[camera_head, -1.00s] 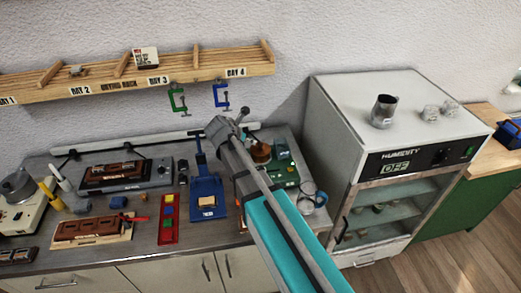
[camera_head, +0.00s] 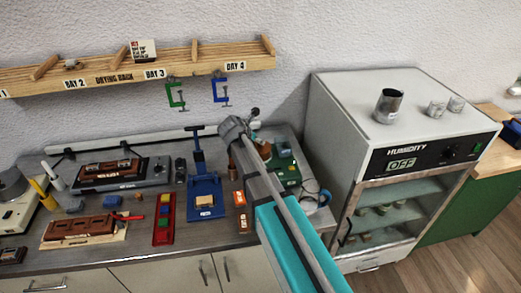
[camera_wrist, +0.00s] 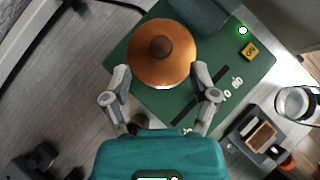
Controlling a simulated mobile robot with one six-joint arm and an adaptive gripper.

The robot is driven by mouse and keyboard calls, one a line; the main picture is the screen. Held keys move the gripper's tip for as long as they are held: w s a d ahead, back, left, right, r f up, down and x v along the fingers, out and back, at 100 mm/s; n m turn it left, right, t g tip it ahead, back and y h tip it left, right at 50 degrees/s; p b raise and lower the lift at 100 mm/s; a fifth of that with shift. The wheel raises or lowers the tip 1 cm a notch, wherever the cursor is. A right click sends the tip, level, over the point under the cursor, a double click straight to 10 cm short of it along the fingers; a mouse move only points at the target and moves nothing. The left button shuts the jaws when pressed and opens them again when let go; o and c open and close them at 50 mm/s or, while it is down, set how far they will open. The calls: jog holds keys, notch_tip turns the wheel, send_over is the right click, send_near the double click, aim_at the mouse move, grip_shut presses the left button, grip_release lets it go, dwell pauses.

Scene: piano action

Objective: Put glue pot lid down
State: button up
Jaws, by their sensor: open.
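The glue pot lid (camera_wrist: 162,52), a round copper-orange disc with a dark brown knob, shows in the wrist view over a green base plate. I cannot tell whether it rests on the pot or on the plate; whatever is under it is hidden. My gripper (camera_wrist: 160,76) is open, its two fingers spread on either side of the lid's near edge, with a gap visible between them. In the head view my arm covers most of this spot, and only a brown edge of the lid (camera_head: 265,150) shows beside it.
The green base (camera_head: 286,166) carries a yellow tag (camera_wrist: 250,50) and a lit green lamp (camera_wrist: 242,30). A glass jug (camera_wrist: 296,103) stands close to the right. A blue press (camera_head: 205,195) is left of my arm. The humidity cabinet (camera_head: 340,130) stands at right.

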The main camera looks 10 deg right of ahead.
jog(key=shift+f, duration=0.1)
dwell(0.3)
jog(key=b+x, duration=0.3)
jog(key=x, duration=0.1)
jog(key=shift+w+f, duration=0.15)
jog(key=shift+w+d+f+b, duration=0.15)
jog(key=shift+d+b, duration=0.15)
jog(key=shift+d, duration=0.05)
dwell(0.4)
grip_shut()
